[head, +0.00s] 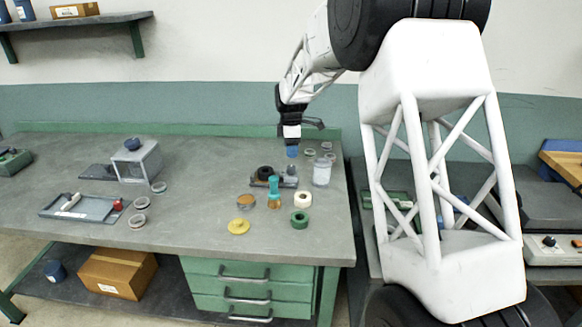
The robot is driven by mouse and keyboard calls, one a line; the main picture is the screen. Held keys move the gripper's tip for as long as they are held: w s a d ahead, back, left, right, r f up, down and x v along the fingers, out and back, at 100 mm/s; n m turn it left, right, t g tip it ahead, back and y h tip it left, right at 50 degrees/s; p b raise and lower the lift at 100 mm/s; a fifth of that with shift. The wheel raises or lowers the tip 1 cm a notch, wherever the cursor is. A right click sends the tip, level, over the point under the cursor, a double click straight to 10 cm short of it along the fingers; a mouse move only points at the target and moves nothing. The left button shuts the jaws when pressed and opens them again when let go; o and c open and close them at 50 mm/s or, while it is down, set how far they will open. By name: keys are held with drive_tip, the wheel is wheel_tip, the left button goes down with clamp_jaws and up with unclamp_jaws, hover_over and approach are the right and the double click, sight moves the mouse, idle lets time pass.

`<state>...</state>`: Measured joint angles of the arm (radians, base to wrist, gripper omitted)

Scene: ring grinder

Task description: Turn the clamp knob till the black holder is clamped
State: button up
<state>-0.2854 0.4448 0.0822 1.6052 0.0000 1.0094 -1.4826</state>
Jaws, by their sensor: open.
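The black holder (265,172) sits on a small dark grey fixture (287,181) toward the right side of the workbench. My gripper (292,146) points down over the back part of the bench, above and slightly right of the fixture. A small blue piece (292,152) shows right at the gripper's tip; I cannot tell whether it is the clamp knob or part of the gripper. The gripper's fingers are too small to make out clearly. I cannot see whether the holder is seated tight in the fixture.
A teal-handled tool (273,188) stands just in front of the fixture. A clear jar (322,172) is close on the right. Tape rolls (303,199), a yellow disc (239,226) and several round tins (138,220) lie around.

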sight(291, 167)
drive_tip(key=shift+f, duration=3.9)
drive_tip(key=c, duration=0.9)
